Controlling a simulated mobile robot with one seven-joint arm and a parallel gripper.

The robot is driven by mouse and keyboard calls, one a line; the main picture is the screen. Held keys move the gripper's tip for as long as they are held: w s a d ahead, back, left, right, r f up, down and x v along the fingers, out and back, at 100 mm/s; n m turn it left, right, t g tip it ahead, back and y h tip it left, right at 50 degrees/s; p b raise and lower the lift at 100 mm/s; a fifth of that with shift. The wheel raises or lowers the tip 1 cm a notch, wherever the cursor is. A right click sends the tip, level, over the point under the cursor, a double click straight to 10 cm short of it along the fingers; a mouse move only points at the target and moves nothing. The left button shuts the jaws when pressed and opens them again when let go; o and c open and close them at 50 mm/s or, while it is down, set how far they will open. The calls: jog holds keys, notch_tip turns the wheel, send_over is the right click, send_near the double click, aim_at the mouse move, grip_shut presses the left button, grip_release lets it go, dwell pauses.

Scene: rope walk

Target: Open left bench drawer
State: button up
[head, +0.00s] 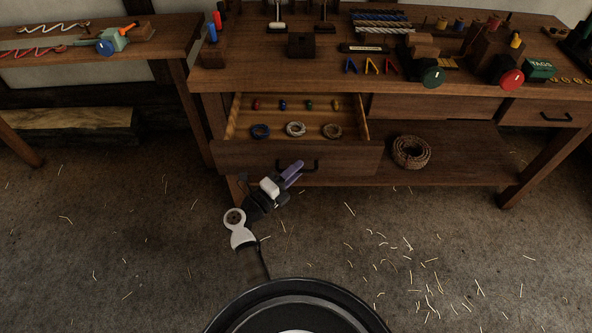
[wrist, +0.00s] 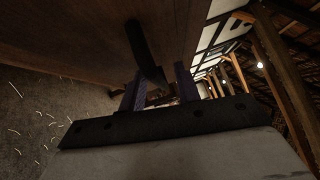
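The left bench drawer (head: 230,157) is pulled well out from under the bench top, with its inside showing. Its dark bar handle (head: 312,164) is on the front panel. My gripper (head: 293,172), with purple fingers, is at the handle and overlaps part of it in the head view. In the wrist view, the handle (wrist: 146,55) reaches down between my two fingers (wrist: 160,88), which stand apart with a gap beside it. Whether a finger touches the handle is hard to tell.
The drawer holds coloured small pieces and rope coils (head: 296,129). A closed right drawer (head: 540,113) is in the same bench (head: 290,82). A large rope coil (head: 411,152) lies on the lower shelf. Floor (head: 350,230) with scattered straw-like bits is open in front.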

jog(key=b+v, duration=0.3)
jog(key=v, duration=1)
jog(key=shift+a, duration=0.1)
